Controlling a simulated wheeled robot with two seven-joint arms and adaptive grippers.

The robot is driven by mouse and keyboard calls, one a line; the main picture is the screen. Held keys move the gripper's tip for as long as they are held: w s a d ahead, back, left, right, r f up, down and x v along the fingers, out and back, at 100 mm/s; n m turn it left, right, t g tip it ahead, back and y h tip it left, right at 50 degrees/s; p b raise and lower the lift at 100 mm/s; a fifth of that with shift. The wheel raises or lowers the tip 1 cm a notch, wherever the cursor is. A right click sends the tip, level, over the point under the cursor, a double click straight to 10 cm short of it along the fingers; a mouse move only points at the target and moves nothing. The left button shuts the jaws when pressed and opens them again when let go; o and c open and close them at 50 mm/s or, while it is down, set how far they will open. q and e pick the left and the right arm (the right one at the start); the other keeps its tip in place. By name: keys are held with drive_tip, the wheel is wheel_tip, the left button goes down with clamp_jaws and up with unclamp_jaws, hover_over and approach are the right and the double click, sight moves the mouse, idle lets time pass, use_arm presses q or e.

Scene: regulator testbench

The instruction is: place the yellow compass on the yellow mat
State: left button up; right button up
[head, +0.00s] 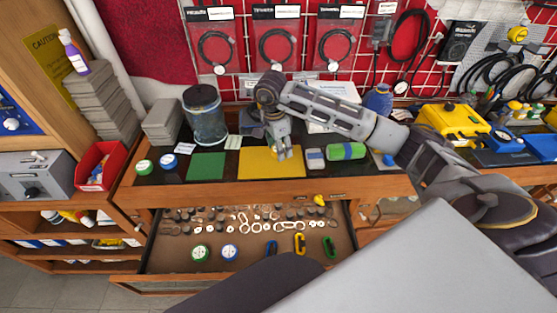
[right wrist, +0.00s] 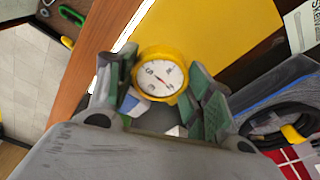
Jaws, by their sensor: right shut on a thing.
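The yellow mat (head: 258,168) lies flat on the bench top near its front edge; it also fills the upper part of the right wrist view (right wrist: 215,35). My right gripper (head: 283,153) is over the mat in the head view. In the right wrist view the gripper (right wrist: 160,88) is shut on the yellow compass (right wrist: 160,74), a round yellow case with a white dial facing the camera. The compass appears beside the mat's edge in that view, and I cannot tell whether it touches the mat. My left gripper is not in view.
A glass jar (head: 206,128) stands behind. An open drawer (head: 180,256) juts out below.

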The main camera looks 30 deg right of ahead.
sight(280, 166)
drive_tip(key=shift+f, duration=1.4)
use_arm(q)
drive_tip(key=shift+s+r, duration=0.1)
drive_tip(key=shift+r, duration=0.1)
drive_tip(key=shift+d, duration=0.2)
use_arm(e)
drive_tip(key=shift+f, duration=0.1)
drive_tip(key=shift+f+p, duration=0.35)
drive_tip(key=shift+f, duration=1.4)
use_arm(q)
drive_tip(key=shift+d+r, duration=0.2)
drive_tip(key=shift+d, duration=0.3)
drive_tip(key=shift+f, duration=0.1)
use_arm(e)
drive_tip(key=shift+f, duration=0.15)
